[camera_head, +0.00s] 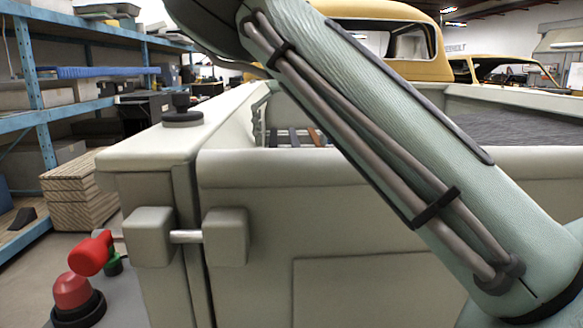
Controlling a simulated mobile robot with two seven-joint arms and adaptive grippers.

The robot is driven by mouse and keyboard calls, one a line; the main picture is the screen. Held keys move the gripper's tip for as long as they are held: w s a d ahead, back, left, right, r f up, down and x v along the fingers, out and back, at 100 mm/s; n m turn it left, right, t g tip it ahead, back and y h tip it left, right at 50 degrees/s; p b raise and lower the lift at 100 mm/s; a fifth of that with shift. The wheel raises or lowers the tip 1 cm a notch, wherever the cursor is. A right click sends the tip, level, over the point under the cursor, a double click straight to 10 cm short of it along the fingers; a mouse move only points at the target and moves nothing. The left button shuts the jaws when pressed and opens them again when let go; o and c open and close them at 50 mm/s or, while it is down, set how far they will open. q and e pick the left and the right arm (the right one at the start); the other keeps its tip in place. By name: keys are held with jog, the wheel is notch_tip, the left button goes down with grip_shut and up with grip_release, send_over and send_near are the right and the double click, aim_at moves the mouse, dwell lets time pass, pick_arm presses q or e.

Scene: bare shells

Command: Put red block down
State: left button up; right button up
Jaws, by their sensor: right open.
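I cannot make out a red block for certain. A red cylinder-like piece on a black ring (72,292) stands at the lower left. Beside it, a tilted red piece (92,253) rests over a small green piece (113,263), with a thin rod at its right. My right arm crosses the picture from the lower right to the top, far from these red pieces. Its fingers do not show. No part of my left gripper shows.
A pale truck bed (258,169) fills the middle, partly hidden by my arm. Blue shelving (28,60) and stacked wood (75,190) stand at the left. A yellow cab (385,11) is behind. Some bare floor shows at the lower left.

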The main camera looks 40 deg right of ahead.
pick_arm(q)
jog(key=shift+s+f, duration=0.2)
jog(key=shift+f, duration=0.15)
pick_arm(e)
notch_tip(320, 180, up, 3)
jog(key=shift+r, duration=0.15)
notch_tip(320, 180, down, 8)
jog(key=shift+r, duration=0.1)
notch_tip(320, 180, down, 5)
jog(key=shift+r, duration=1.3)
pick_arm(q)
jog(key=shift+a+f, duration=0.15)
jog(key=shift+f, duration=0.05)
